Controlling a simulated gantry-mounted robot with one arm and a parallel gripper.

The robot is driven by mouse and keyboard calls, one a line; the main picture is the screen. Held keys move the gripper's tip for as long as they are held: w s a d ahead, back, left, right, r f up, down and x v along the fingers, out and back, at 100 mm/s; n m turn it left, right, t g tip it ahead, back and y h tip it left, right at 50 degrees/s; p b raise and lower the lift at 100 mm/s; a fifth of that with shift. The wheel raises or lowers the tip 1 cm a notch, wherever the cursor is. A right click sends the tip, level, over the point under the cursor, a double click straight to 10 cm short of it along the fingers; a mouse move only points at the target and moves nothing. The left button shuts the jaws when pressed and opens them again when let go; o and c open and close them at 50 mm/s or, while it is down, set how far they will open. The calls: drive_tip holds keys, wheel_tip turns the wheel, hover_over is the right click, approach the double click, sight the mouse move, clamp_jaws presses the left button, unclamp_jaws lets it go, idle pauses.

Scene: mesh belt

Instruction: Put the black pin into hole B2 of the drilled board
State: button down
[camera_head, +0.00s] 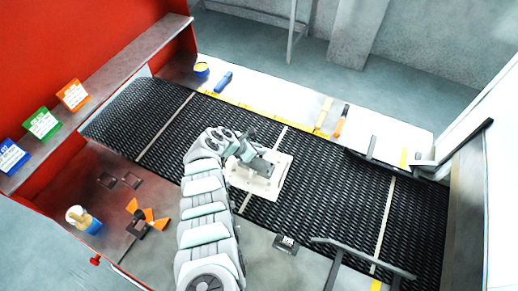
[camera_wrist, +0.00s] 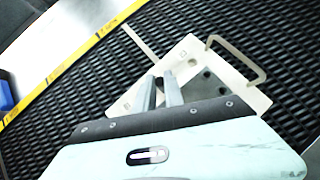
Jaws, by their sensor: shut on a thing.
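The drilled board (camera_head: 278,184) is a pale plate lying on the black mesh belt near the middle of the head view. It also shows in the wrist view (camera_wrist: 128,103), with several dark holes and small markings. My gripper (camera_head: 257,167) is over the board. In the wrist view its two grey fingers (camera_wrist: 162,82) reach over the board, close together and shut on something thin. I cannot make out the black pin itself; the fingers and gripper body hide what is between them. Hole B2 cannot be singled out.
A pale wire-like loop (camera_wrist: 243,58) stands at the board's edge. The dark mesh belt (camera_head: 330,205) is clear around the board. Dark rails (camera_head: 362,258) are at right. A blue-handled tool (camera_head: 222,82) and an orange-handled tool (camera_head: 340,125) lie on the far white ledge.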

drive_tip(key=shift+f+b, duration=0.6)
drive_tip(key=shift+f, duration=0.15)
drive_tip(key=c, duration=1.4)
unclamp_jaws()
drive_tip(key=shift+r, duration=0.1)
drive_tip(key=shift+o, duration=0.2)
drive_tip(key=p+v, duration=0.5)
drive_tip(key=v, duration=0.1)
drive_tip(key=shift+w+d+r+p, duration=0.1)
drive_tip(key=shift+d+p, duration=0.05)
drive_tip(key=shift+p, duration=0.25)
drive_tip(key=shift+a, duration=0.25)
drive_tip(key=shift+v, duration=2.35)
drive_tip(key=shift+d, duration=0.1)
